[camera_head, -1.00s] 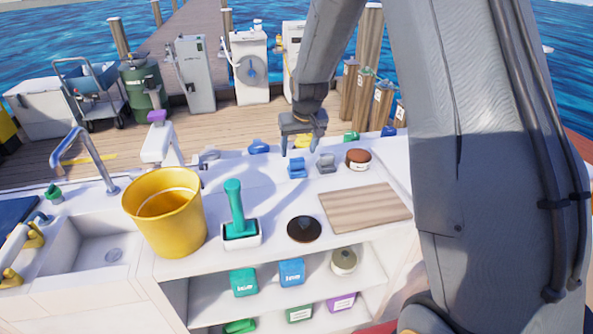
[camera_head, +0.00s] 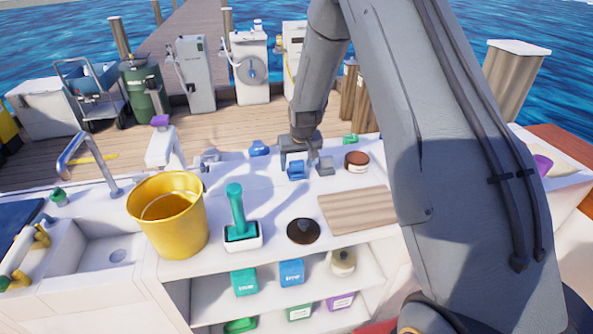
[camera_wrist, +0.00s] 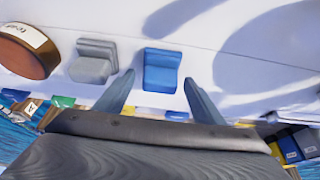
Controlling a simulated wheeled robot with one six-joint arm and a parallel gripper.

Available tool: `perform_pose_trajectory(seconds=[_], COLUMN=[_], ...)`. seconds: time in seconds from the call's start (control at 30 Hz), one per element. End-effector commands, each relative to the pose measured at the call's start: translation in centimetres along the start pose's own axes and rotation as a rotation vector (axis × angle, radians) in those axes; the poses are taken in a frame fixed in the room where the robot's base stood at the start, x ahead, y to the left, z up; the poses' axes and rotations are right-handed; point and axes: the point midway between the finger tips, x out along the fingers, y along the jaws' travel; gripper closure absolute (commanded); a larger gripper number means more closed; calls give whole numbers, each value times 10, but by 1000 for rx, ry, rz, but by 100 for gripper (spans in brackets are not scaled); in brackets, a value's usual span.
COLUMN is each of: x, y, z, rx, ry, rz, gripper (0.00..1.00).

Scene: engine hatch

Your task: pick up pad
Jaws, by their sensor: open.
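A small blue block-like pad (camera_head: 296,171) with a raised ridge lies on the white counter in the head view. It also shows in the wrist view (camera_wrist: 162,72), centred between my fingers. A similar grey pad (camera_head: 325,167) lies just right of it in the head view; in the wrist view the grey one (camera_wrist: 94,62) is to the left. My gripper (camera_head: 299,158) is open above and behind the blue pad. In the wrist view its two fingers (camera_wrist: 159,96) reach toward the blue pad, one on each side, with nothing held. Whether they touch it is not clear.
A round brown-topped tin (camera_head: 356,161) stands right of the grey pad. A wooden board (camera_head: 357,208), a dark round lid (camera_head: 303,231), a green-handled tool (camera_head: 238,212) and a yellow bucket (camera_head: 170,225) stand nearer. Bare white counter lies between them.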

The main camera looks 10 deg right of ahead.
Motion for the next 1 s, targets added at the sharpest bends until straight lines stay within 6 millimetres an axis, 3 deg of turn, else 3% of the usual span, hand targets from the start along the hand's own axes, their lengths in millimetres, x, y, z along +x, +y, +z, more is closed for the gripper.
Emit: perform_pose_trajectory(seconds=[0.07,0.33,0.67,1.0], x=[0,0,-5,-57], y=[0,0,0,0], z=[0,0,-3,-25], rx=[0,0,0,0], ry=[0,-1,1,4], rz=[0,0,0,0], gripper=[38,81,82,82])
